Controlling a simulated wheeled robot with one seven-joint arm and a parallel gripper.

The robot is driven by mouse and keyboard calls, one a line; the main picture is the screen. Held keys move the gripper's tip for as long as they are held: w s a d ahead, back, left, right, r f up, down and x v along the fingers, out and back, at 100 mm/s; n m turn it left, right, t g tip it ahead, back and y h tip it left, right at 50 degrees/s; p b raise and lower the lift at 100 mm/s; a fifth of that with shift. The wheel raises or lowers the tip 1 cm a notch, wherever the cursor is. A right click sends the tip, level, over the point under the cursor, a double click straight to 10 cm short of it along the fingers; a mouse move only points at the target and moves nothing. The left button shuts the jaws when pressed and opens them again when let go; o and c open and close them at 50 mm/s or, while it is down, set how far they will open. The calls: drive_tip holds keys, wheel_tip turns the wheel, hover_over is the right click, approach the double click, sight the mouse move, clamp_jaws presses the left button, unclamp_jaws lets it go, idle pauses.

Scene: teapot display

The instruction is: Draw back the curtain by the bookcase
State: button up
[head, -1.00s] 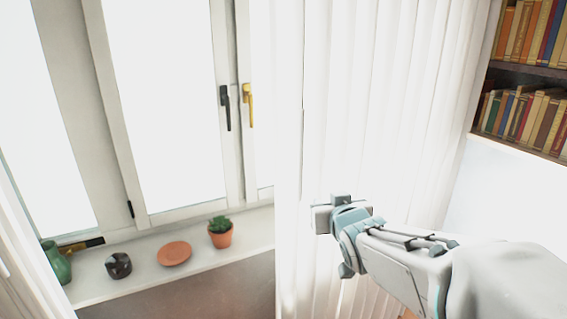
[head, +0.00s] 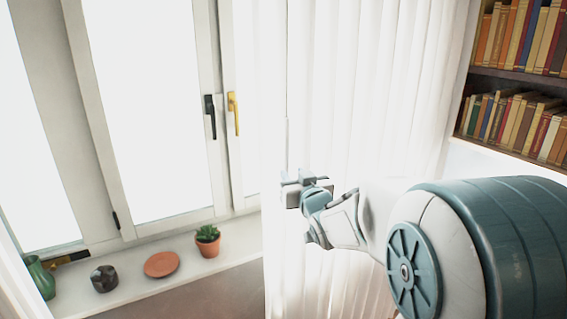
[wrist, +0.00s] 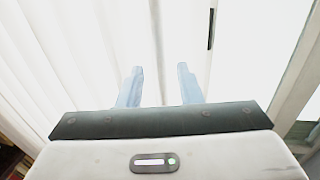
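The white pleated curtain (head: 350,90) hangs between the window and the bookcase (head: 520,75) in the head view. Its left edge overlaps the right part of the window. My gripper (head: 288,184) is in front of the curtain, close to that left edge. In the wrist view, the two pale blue fingers (wrist: 160,84) are apart, with white curtain folds (wrist: 75,50) behind and to the left. I see no cloth pinched between them. Whether the fingertips touch the cloth cannot be told.
The window has a black handle (head: 210,116) and a gold handle (head: 233,112). On the sill (head: 135,297) stand a potted succulent (head: 208,242), a terracotta saucer (head: 161,264), a dark round pot (head: 104,279) and a green vase (head: 40,278).

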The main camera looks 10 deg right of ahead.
sight(287, 167)
drive_tip(key=shift+w+a+p, duration=0.2)
drive_tip(key=shift+w+p, duration=0.25)
drive_tip(key=shift+w, duration=1.15)
drive_tip(key=shift+w+a+p, duration=0.2)
drive_tip(key=shift+w+p, duration=0.2)
drive_tip(key=shift+w, duration=1.15)
clamp_jaws()
